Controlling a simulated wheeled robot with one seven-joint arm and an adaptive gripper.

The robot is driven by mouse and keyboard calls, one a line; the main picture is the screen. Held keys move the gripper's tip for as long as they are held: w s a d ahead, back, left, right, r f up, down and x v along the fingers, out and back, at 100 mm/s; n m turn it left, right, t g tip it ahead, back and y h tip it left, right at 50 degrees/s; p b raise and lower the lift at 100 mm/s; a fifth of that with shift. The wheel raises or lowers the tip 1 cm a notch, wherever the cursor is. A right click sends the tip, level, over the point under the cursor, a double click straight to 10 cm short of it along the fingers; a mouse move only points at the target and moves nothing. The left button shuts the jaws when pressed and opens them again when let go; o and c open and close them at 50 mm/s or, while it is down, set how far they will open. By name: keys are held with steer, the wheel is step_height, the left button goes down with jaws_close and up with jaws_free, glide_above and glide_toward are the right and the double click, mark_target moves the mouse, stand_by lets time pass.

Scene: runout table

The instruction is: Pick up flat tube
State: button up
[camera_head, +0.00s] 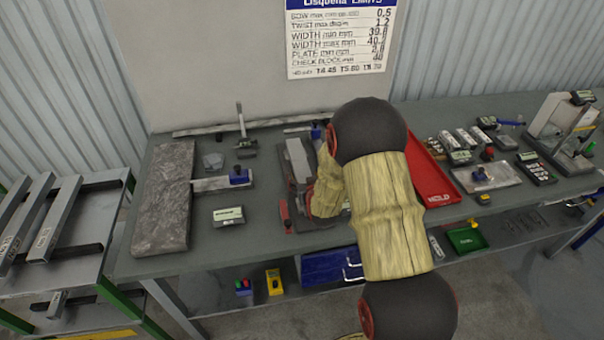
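Long grey flat-sided bars (55,217) with small pale labels lie side by side on the rack at the far left, resting across dark supports; they look like flat tubes. Another grey bar (57,304) lies on the shelf below. A grey bar-shaped piece (299,160) also lies in the middle of the workbench, partly behind my arm; I cannot tell whether it is a tube. My arm, in a beige cover with dark joints, reaches over the bench middle. My gripper is not visible; the arm hides whatever lies beyond its wrist.
The workbench (205,247) holds a dark stone slab (165,197), a blue-ended gauge (222,181), a dial stand (243,135), a red tray (433,175) and several instruments at the right. A blue bin (325,267) is underneath. A gap separates rack and bench.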

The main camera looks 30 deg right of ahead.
steer(key=shift+c, duration=1.2)
steer(key=c, duration=1.4)
jaws_close()
